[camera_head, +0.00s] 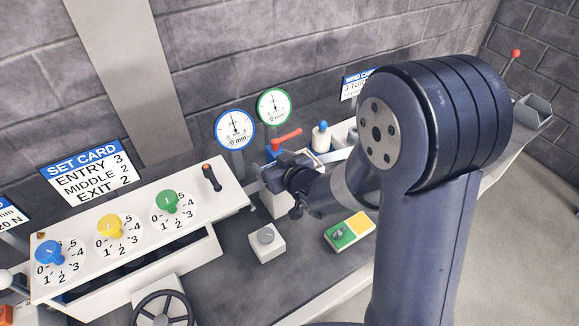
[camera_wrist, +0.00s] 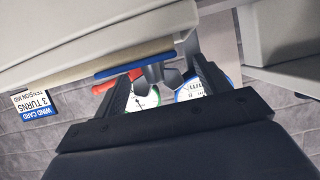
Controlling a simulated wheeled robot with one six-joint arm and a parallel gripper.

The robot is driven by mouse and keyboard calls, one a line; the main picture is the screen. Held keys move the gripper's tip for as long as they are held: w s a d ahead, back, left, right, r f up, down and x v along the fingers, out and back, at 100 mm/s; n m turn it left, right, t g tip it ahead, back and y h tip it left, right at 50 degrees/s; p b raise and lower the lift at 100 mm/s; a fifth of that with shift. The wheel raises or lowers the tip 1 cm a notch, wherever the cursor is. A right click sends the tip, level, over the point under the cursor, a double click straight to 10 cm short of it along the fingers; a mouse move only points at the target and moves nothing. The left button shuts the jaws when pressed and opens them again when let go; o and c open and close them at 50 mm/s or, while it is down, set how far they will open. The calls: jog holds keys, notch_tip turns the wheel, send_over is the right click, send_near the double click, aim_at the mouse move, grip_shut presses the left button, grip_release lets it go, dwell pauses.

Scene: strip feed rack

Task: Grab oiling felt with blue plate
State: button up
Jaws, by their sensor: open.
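In the wrist view a flat blue plate (camera_wrist: 130,69) runs along the edge of a tan strip (camera_wrist: 70,74), which looks like the felt, under a pale block. A blue part (camera_head: 272,153) shows by the red lever in the head view, partly hidden by my gripper; I cannot tell if it is the same plate. My gripper (camera_head: 270,178) is open in front of the rack. In the wrist view its fingers (camera_wrist: 163,88) are apart, with a grey winged piece (camera_wrist: 157,76) seen between them. I cannot tell whether anything touches.
A red lever (camera_head: 286,138) and two dial gauges, blue-rimmed (camera_head: 235,130) and green-rimmed (camera_head: 273,106), stand close by. A white panel with coloured knobs (camera_head: 140,230) is at left. A grey knob box (camera_head: 266,243) and a green-yellow switch plate (camera_head: 350,231) lie in front.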

jog(key=shift+w+a+f, duration=0.1)
jog(key=shift+w+a, duration=0.1)
jog(key=shift+w, duration=0.05)
jog(key=c, duration=1.1)
